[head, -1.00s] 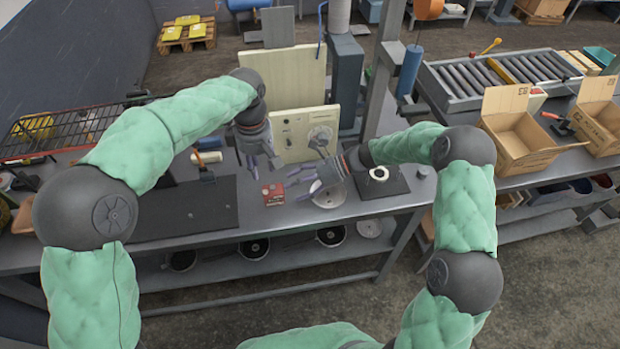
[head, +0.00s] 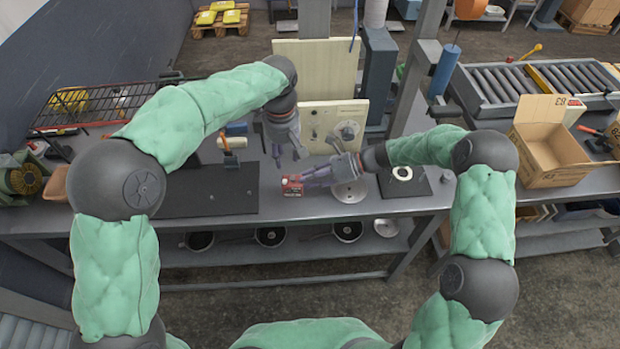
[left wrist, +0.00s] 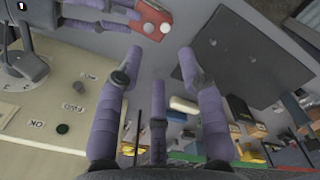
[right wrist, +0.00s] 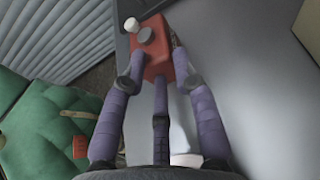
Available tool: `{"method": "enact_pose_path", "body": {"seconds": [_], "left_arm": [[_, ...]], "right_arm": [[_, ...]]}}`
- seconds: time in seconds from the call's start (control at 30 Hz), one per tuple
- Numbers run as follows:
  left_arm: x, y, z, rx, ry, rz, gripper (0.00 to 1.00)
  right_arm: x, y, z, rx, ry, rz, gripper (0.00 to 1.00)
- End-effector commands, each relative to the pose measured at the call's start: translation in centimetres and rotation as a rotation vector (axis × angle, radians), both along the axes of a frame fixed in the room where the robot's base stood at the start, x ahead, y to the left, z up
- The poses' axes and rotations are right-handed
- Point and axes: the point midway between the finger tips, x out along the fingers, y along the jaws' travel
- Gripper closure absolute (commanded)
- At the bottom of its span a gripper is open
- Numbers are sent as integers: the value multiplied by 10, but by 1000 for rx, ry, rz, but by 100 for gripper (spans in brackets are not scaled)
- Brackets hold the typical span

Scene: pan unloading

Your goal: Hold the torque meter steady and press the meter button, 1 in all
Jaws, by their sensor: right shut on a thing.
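The torque meter, a small red box, lies on the bench in the head view (head: 291,187). My right gripper (head: 306,180) reaches it from the right and is shut on it. In the right wrist view the meter (right wrist: 158,62) sits between the purple fingers, with a white knob (right wrist: 131,24) and a grey disc (right wrist: 146,35) on it. My left gripper (head: 289,160) is open and empty, pointing down above and behind the meter. In the left wrist view the meter (left wrist: 150,20) shows beyond the fingertips; which round part is the button I cannot tell.
A cream panel with a dial (head: 347,130) stands just behind the grippers. A round metal dish (head: 350,192) lies right of the meter, near a dark mat with a white ring (head: 402,173). A wide dark mat (head: 205,192) lies left, mostly clear.

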Motion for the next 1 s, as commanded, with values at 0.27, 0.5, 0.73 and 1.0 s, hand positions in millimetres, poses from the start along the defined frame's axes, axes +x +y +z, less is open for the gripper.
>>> {"method": "enact_pose_path", "body": {"seconds": [0.27,0.5,0.73,1.0], "left_arm": [[0,0,0,0,0,0,100],[0,0,-1,0,0,0,100],[0,0,-1,0,0,0,100],[0,0,-1,0,0,0,100]], "right_arm": [[-5,2,-7,-5,11,7,100],[-7,2,-9,-6,15,10,100],[-8,2,-11,-6,17,10,100],[-8,2,-11,-7,19,11,100]]}}
